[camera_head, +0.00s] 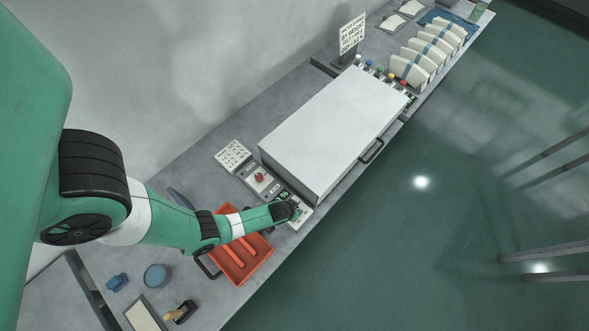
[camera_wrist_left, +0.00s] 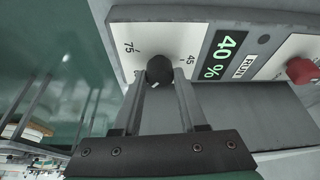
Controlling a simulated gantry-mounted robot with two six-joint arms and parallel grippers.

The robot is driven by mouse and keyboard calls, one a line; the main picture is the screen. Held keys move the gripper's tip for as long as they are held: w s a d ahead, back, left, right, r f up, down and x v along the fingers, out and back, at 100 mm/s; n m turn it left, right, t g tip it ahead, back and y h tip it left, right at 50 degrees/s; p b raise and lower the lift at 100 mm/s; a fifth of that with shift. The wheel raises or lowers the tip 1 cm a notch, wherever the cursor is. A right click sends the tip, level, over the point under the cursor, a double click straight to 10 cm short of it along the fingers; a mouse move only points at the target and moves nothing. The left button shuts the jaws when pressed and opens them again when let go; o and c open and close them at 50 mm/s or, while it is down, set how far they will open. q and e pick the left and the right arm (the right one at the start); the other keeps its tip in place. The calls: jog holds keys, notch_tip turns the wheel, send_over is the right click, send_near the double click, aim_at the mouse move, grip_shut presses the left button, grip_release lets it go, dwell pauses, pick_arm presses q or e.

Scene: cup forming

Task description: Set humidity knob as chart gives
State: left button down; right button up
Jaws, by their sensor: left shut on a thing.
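The black humidity knob (camera_wrist_left: 159,68) sits on a white dial plate with 75 and 45 marked beside it in the left wrist view. My left gripper (camera_wrist_left: 164,84) is shut on the knob, one finger on each side. In the head view my left gripper (camera_head: 298,211) is at the near end of the control panel and hides the knob. The green display (camera_wrist_left: 224,56) reads 40 %. A white printed card (camera_head: 233,155) lies behind the panel, and a printed sign (camera_head: 351,34) stands farther back; their text is too small to read. My right gripper is not in view.
A large white-topped machine (camera_head: 335,125) stands beyond the panel. An orange tray (camera_head: 262,252) lies under my left arm. A blue round container (camera_head: 157,277) stands at the lower left.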

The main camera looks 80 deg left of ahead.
pick_arm(q)
jog(key=shift+a+m+h, duration=0.1)
jog(key=shift+m+h, duration=0.3)
jog(key=shift+m, duration=0.6)
jog(key=shift+m+t+h, duration=0.3)
jog(key=shift+m, duration=0.6)
jog(key=m+h, duration=0.1)
jog(key=m, duration=0.1)
jog(key=m+b, duration=0.1)
jog(key=m, duration=0.1)
jog(key=shift+a+f+m+h, duration=0.1)
jog(key=shift+a+m+h, duration=0.05)
jog(key=shift+m+h, duration=0.2)
jog(key=shift+m+h+b, duration=0.3)
jog(key=shift+m+h, duration=0.05)
jog(key=shift+m, duration=0.5)
jog(key=m+h, duration=0.1)
jog(key=m, duration=0.1)
jog(key=shift+a+m, duration=0.1)
jog(key=shift+m, duration=0.2)
jog(key=shift+m+g+h+p, duration=0.45)
jog(key=shift+m+p, duration=0.25)
jog(key=shift+m, duration=0.9)
